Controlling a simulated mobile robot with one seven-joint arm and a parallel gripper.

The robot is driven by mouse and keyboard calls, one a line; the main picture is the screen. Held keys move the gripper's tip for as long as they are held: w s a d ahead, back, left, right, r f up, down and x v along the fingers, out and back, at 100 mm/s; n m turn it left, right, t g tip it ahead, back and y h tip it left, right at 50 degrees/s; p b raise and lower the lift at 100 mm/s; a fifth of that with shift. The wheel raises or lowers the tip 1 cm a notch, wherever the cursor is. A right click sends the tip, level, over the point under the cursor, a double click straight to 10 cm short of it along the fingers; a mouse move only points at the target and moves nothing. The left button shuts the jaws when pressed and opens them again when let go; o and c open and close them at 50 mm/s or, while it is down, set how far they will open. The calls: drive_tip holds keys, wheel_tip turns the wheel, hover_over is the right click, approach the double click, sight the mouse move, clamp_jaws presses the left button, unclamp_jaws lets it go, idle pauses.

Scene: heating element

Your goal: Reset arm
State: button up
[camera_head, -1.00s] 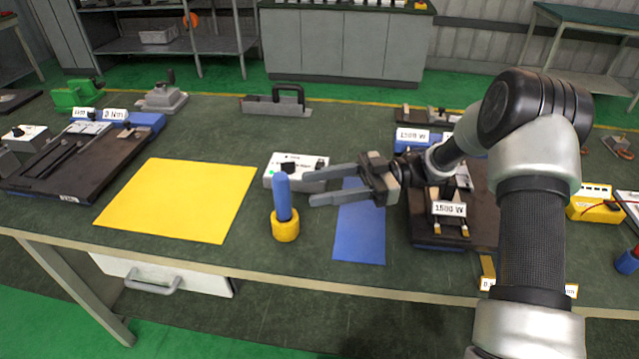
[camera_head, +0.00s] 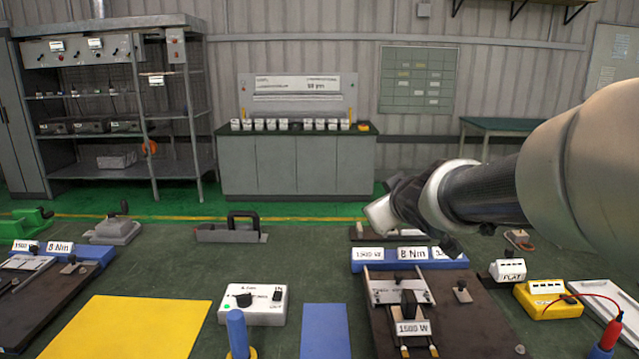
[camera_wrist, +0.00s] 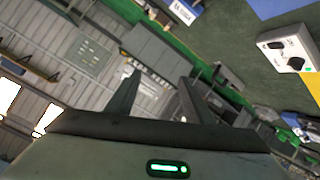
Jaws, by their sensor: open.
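My gripper (camera_wrist: 160,82) shows in the wrist view with its two fingers spread apart and nothing between them. The wrist view is tilted and looks past the fingers toward the wall and shelves. In the head view my arm reaches in from the right edge, raised over the far right part of the bench. Its fingers cannot be made out there.
Below my arm lies a dark fixture board (camera_head: 458,318) with a 1500 W label. A yellow box (camera_head: 547,300) stands right.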

drive_tip(key=s+d+f+m+g, duration=0.1)
drive_tip(key=s+f+m+g, duration=0.25)
drive_tip(key=s, duration=1.05)
drive_tip(key=s+f+m+g, duration=0.2)
drive_tip(key=s+f+g, duration=0.25)
drive_tip(key=s, duration=0.95)
wheel_tip(320, 180, up, 16)
drive_tip(key=p, duration=1.7)
drive_tip(key=shift+s+t, duration=0.3)
drive_tip(key=shift+a, duration=0.1)
